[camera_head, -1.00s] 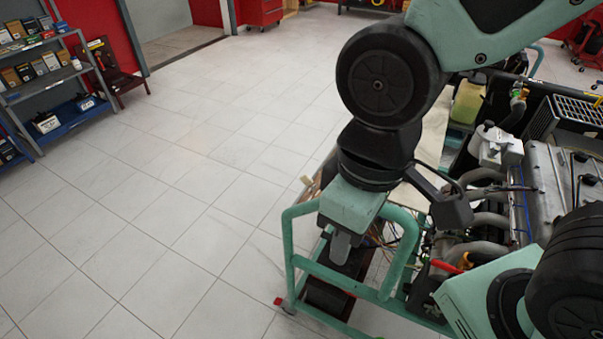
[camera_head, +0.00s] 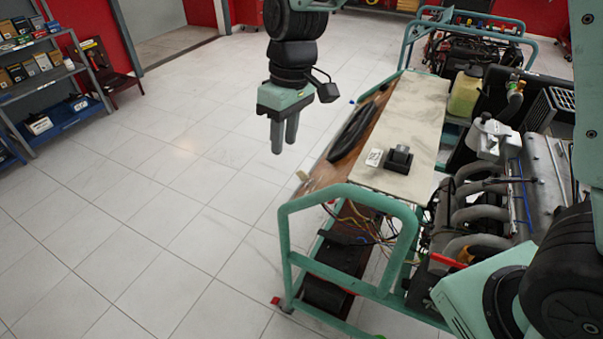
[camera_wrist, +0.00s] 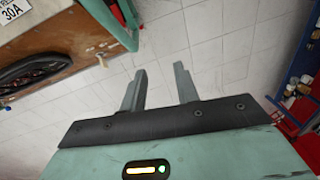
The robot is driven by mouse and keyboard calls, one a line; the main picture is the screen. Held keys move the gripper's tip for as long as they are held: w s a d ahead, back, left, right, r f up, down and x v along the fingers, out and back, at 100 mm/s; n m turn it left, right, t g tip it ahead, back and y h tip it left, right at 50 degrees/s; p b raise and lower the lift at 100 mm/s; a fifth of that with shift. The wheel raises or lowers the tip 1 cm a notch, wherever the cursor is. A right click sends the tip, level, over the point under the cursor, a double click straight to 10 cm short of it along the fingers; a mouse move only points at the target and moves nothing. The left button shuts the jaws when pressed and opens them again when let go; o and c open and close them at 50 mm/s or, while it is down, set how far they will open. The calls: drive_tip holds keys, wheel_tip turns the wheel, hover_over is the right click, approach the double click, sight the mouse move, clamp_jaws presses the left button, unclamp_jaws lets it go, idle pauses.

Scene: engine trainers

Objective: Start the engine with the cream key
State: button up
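The cream key (camera_head: 302,176) is a small pale tab sticking out from the near left edge of the brown wooden dash panel (camera_head: 320,172). In the wrist view a small cream piece (camera_wrist: 103,62) shows at the panel's edge, apart from my fingers. My gripper (camera_head: 284,152) hangs fingers-down, left of the panel, seen against the floor. In the wrist view my gripper (camera_wrist: 160,70) has a clear gap between its fingers and nothing in it. Whether the key sits in a lock is too small to tell.
A black instrument cluster (camera_head: 354,132) is on the panel. The pale top (camera_head: 420,105) bears a black block (camera_head: 398,159) and a white label card (camera_head: 375,157). A green tube frame (camera_head: 340,190) rises at the near end; the engine (camera_head: 475,205) is right.

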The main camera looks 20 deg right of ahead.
drive_tip(key=n+h+b, duration=0.1)
drive_tip(key=h, duration=0.1)
approach(302, 170)
wheel_tip(302, 170, down, 10)
drive_tip(key=p, duration=0.5)
drive_tip(key=shift+d+f+p, duration=0.1)
drive_tip(key=shift+d+p, duration=0.05)
drive_tip(key=shift+p, duration=0.15)
clamp_jaws()
